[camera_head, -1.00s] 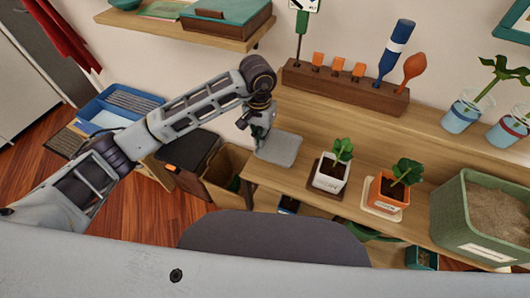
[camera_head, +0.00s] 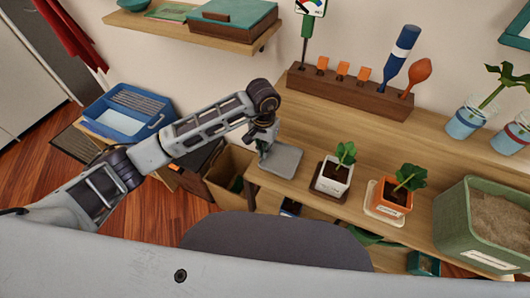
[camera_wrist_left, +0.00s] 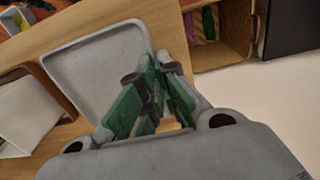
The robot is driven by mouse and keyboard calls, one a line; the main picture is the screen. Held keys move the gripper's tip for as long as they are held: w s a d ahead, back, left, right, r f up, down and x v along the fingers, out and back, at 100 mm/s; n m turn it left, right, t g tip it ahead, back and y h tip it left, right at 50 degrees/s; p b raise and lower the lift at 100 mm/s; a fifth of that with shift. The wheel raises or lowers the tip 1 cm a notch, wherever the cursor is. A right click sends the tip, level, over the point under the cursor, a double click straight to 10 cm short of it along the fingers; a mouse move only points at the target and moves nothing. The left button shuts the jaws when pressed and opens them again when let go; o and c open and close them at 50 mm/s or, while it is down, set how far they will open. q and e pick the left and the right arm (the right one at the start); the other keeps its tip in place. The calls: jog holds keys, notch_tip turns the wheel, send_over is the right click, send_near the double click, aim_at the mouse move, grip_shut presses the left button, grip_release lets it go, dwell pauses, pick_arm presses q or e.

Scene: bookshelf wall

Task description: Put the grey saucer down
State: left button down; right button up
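The grey saucer (camera_head: 283,161) is square with rounded corners and a low rim. In the head view it appears level at the left end of the wooden shelf board, left of the white pot. I cannot tell whether it touches the board. My left gripper (camera_head: 264,147) is at the saucer's left edge, its green fingers pinching the rim. In the left wrist view the fingertips (camera_wrist_left: 155,68) come together at the near right edge of the saucer (camera_wrist_left: 95,62). My right gripper is not in view.
A white pot (camera_head: 333,179) on a brown saucer and an orange pot (camera_head: 393,197) on a cream saucer (camera_head: 384,214) stand to the right. A wooden tool rack (camera_head: 350,93) is behind. A green planter (camera_head: 455,228) stands far right. An open wooden box (camera_head: 226,178) lies lower left.

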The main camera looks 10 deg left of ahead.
pick_arm(q)
jog(key=shift+f, duration=1.2)
jog(key=shift+f, duration=0.15)
jog(key=c, duration=1.6)
grip_release()
jog(key=shift+c, duration=0.2)
notch_tip(320, 180, up, 12)
jog(key=shift+a, duration=0.15)
